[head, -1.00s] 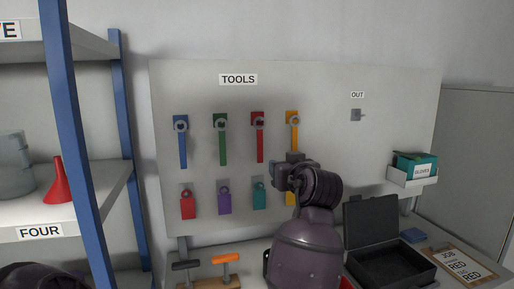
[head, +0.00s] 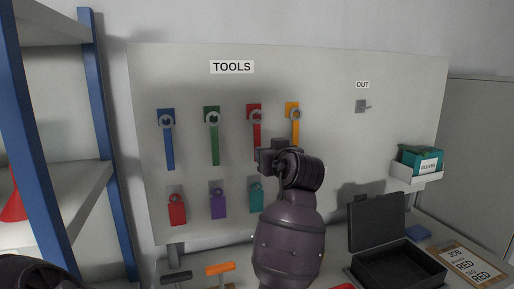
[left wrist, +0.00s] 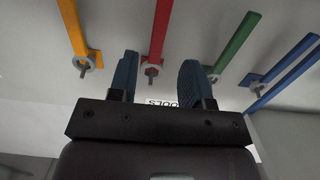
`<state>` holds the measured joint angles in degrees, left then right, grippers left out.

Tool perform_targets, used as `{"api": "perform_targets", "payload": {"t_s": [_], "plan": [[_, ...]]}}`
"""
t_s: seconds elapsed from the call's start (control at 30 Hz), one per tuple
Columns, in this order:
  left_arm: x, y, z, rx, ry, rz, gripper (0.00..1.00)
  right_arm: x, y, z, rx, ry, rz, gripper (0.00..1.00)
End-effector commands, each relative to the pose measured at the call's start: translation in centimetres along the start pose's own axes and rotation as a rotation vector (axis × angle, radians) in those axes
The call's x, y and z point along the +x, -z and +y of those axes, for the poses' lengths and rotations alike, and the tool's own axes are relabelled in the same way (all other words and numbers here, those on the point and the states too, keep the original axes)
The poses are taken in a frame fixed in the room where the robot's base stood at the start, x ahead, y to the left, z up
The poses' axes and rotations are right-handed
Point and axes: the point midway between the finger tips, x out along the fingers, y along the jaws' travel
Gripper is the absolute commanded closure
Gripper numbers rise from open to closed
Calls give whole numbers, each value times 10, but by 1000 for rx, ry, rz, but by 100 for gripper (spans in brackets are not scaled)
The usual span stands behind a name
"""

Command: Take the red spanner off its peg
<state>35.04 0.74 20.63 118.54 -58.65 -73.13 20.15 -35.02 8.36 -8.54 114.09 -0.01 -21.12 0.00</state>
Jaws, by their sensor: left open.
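The red spanner (head: 257,133) hangs by its ring on a peg on the tool board (head: 340,150), between the green spanner (head: 213,140) and the yellow spanner (head: 296,128). My left gripper (head: 266,158) is in front of the board and hides the red spanner's lower end in the head view. In the left wrist view the board appears upside down. There the left gripper (left wrist: 160,78) is open, and the red spanner (left wrist: 158,35) shows between its two blue fingers, with nothing gripped. I cannot tell how far the fingertips are from it. My right gripper is not in view.
A blue spanner (head: 168,145) hangs at the left. Red (head: 177,209), purple (head: 217,204) and teal (head: 256,195) tags hang below. An empty peg (head: 362,106) is under OUT. An open black case (head: 398,268) and a glove box (head: 416,173) are at the right.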

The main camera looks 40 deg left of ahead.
Motion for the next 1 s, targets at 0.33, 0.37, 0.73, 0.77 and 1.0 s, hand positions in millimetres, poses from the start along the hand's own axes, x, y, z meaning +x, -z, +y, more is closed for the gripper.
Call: {"api": "perform_targets", "payload": {"t_s": [0.33, 0.37, 0.73, 0.77, 1.0], "plan": [[43, -2, 0, 3, 3, 0, 55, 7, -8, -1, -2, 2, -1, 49], [47, -2, 0, 3, 3, -1, 55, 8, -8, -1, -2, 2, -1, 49], [78, 1, 0, -1, 1, -1, 55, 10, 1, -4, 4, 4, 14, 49], [79, 0, 0, -1, 1, -1, 55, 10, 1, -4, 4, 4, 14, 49], [82, 0, 0, -1, 0, -1, 55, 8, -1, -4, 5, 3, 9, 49]]}}
